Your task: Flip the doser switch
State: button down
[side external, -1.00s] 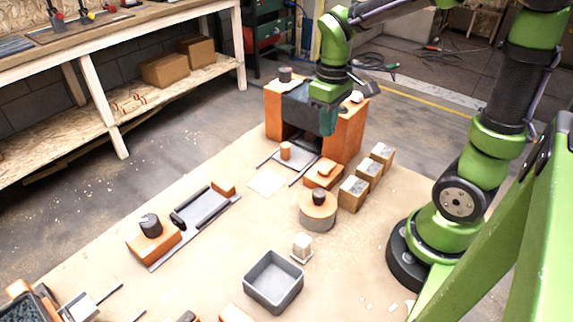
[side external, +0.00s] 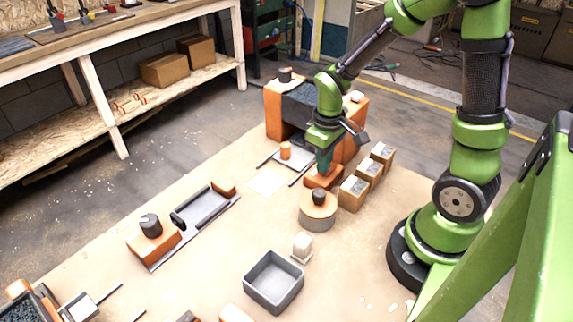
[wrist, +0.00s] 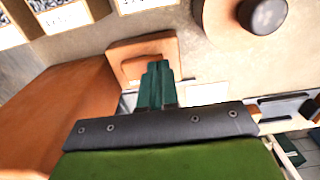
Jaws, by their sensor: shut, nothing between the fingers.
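A small orange block with a raised orange rocker piece on top, which looks like the doser switch (side external: 321,182), sits on the board in front of the orange and dark machine (side external: 345,146). In the wrist view the switch (wrist: 115,54) lies just beyond the fingertips. My gripper (side external: 325,171) points down right over the switch, its green fingers closed together and empty. In the wrist view the fingertips (wrist: 158,68) overlap the rocker's edge and hide part of it. I cannot tell whether they touch it.
A round orange-topped pedestal with a dark knob (side external: 318,210) stands close in front of the switch. Several labelled boxes (side external: 354,189) stand to its right. A grey bin (side external: 273,282) and a white block (side external: 302,244) are nearer the camera.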

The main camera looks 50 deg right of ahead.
jog(key=shift+a+f, duration=0.1)
jog(key=shift+f, duration=0.2)
jog(key=shift+d+r, duration=0.4)
jog(key=shift+d, duration=0.35)
jog(key=a+r, duration=0.3)
jog(key=r, duration=1)
jog(key=shift+r, duration=0.35)
